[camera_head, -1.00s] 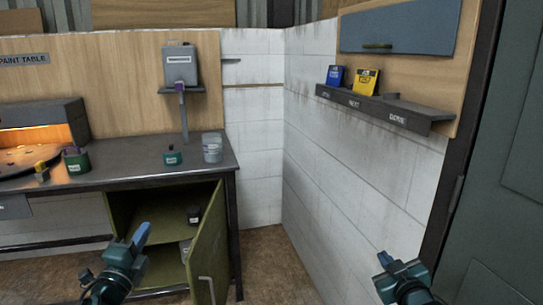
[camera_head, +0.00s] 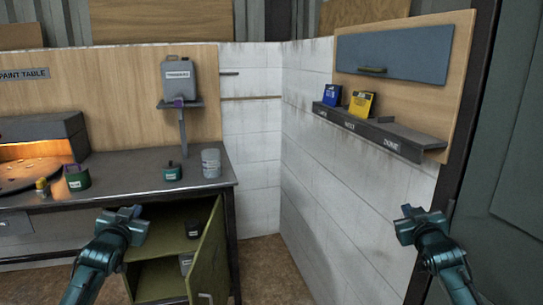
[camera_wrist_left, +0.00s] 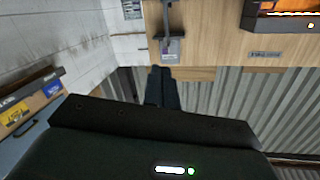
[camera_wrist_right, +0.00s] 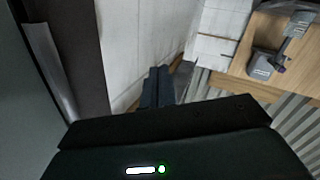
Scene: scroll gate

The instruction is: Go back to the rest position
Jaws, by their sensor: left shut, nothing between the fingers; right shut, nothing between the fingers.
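My left gripper (camera_head: 124,222) is raised in front of the open green cabinet under the bench, touching nothing. In the left wrist view its fingers (camera_wrist_left: 161,84) are together and empty. My right gripper (camera_head: 418,222) is raised in front of the white block wall at the right. In the right wrist view its fingers (camera_wrist_right: 157,84) are together and empty.
The paint table (camera_head: 120,164) carries green pots and a grey can (camera_head: 211,163). The cabinet door (camera_head: 209,255) stands open below. A wall shelf (camera_head: 380,130) holds a blue packet (camera_head: 332,95) and a yellow packet (camera_head: 361,104). The dark green door (camera_head: 510,150) is at far right.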

